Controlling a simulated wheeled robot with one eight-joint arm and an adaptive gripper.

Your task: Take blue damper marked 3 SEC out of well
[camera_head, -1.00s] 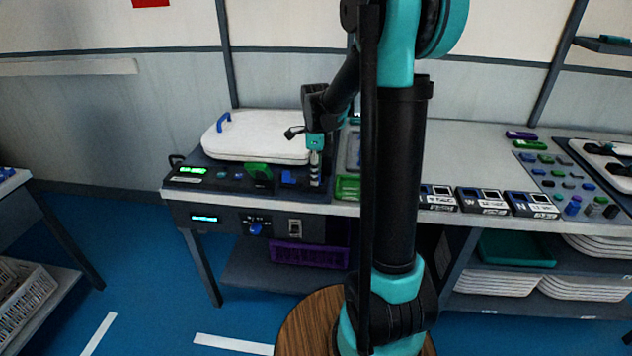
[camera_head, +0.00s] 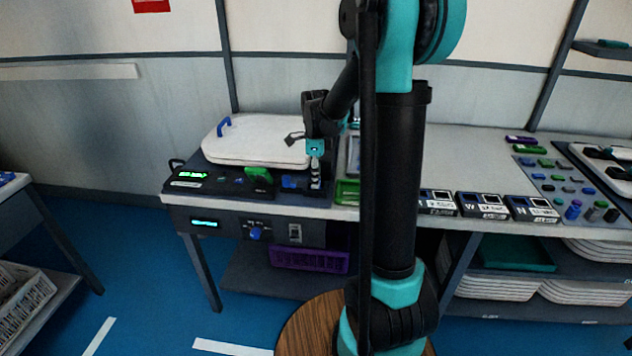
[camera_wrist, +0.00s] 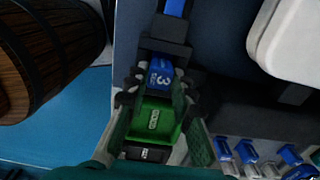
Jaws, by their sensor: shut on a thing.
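The blue damper marked 3 (camera_wrist: 160,72) shows between my fingertips in the wrist view. My gripper (camera_wrist: 157,90) is shut on it; the fingers stand on either side. In the head view my gripper (camera_head: 315,168) points down at the right end of the dark test rig (camera_head: 222,196). The damper's lower part and the well are too small and covered to tell how deep it sits.
A white lid (camera_head: 258,138) lies behind the rig. A green tray (camera_head: 347,192) is close to the gripper's right. Several blue-topped parts (camera_wrist: 246,152) show at lower right in the wrist view. Labelled boxes (camera_head: 482,206) stand farther right on the bench.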

